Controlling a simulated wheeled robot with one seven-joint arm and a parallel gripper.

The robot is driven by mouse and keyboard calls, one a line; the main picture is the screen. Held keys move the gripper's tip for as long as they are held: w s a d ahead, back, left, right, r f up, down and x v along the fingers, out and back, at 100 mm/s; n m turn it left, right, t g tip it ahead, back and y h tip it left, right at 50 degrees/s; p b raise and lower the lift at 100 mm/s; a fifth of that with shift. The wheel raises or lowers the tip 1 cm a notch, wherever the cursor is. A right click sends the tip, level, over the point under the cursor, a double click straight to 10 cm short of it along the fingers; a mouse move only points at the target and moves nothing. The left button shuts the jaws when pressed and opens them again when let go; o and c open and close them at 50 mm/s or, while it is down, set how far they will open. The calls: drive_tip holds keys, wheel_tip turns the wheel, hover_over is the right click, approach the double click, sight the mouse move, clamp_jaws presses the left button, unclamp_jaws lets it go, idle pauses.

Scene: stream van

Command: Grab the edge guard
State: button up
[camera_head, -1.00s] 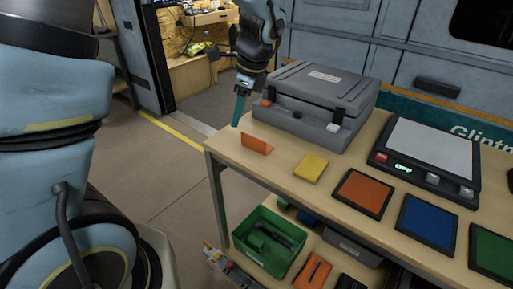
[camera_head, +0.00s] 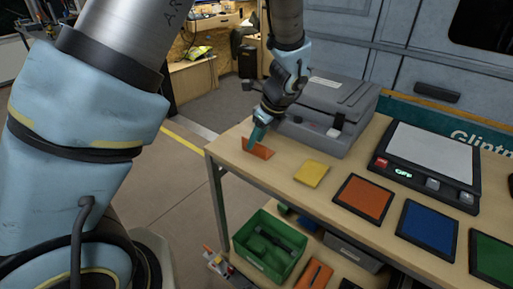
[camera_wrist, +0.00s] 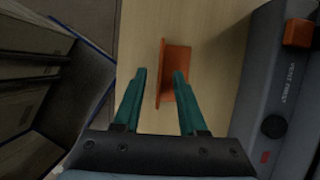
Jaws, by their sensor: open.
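The edge guard is taken to be the small orange angled piece (camera_head: 258,151) near the left end of the wooden table. In the wrist view the orange piece (camera_wrist: 175,72) shows one upright wall and a flat flange on the tabletop. My gripper (camera_head: 252,146) is right above and behind it in the head view. In the wrist view my gripper (camera_wrist: 160,74) is open, its two teal fingers on either side of the orange piece's near part. I cannot tell whether a finger touches it.
A grey case (camera_head: 328,112) stands close to the right of my gripper. A yellow pad (camera_head: 311,174), an orange pad (camera_head: 364,197), a blue pad (camera_head: 427,227) and a scale (camera_head: 429,160) lie further right. A green bin (camera_head: 247,257) sits on the lower shelf.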

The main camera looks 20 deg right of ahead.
drive_tip(key=shift+x, duration=1.25)
clamp_jaws()
